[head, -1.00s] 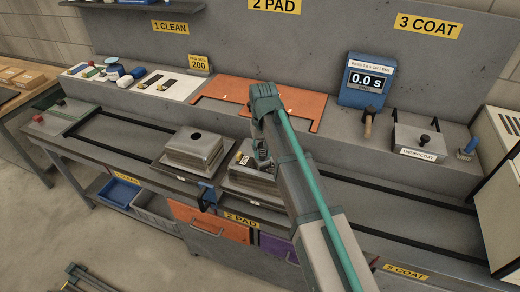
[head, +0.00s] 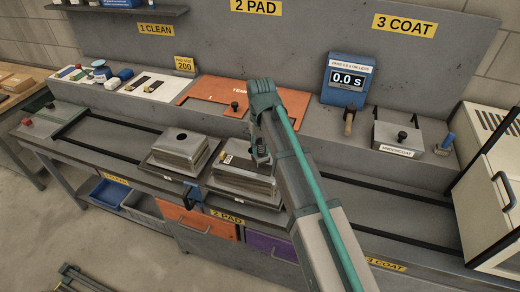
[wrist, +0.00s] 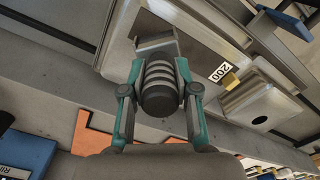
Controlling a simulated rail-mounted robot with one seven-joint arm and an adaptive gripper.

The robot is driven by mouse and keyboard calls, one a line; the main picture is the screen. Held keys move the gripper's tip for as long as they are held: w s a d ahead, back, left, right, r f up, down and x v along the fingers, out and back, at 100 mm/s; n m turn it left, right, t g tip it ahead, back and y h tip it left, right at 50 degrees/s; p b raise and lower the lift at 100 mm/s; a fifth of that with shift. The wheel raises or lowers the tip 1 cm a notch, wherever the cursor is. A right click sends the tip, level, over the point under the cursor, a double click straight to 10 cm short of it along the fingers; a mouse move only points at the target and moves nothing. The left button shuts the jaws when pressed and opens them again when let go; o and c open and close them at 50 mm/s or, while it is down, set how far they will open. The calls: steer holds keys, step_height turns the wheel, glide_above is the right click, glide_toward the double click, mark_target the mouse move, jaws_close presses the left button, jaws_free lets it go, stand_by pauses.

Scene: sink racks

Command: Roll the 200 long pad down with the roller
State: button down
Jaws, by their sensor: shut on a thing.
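My gripper (wrist: 160,100) is shut on a dark, ribbed, cylindrical grip, apparently the roller (wrist: 158,82). A grey block-like part (wrist: 155,45) lies beyond the grip. In the head view my gripper (head: 261,155) is over the right upturned metal sink (head: 240,180), and my arm hides part of it. A white label reading 200, which seems to mark the long pad (wrist: 219,72), shows near the left edge of that sink, with a yellow tab beside it. The label is also visible in the head view (head: 227,158). The pad's outline and any roller contact are unclear.
A second upturned sink (head: 180,150) with a hole stands close on the left. Behind are an orange template (head: 205,92), a blue timer reading 0.0 s (head: 347,80) and an undercoat box (head: 398,137). A white cabinet (head: 490,195) closes the right end.

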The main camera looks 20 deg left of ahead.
steer(key=shift+d+r+p, duration=0.1)
steer(key=shift+r+p, duration=1.2)
steer(key=shift+r, duration=1.05)
steer(key=shift+f, duration=0.15)
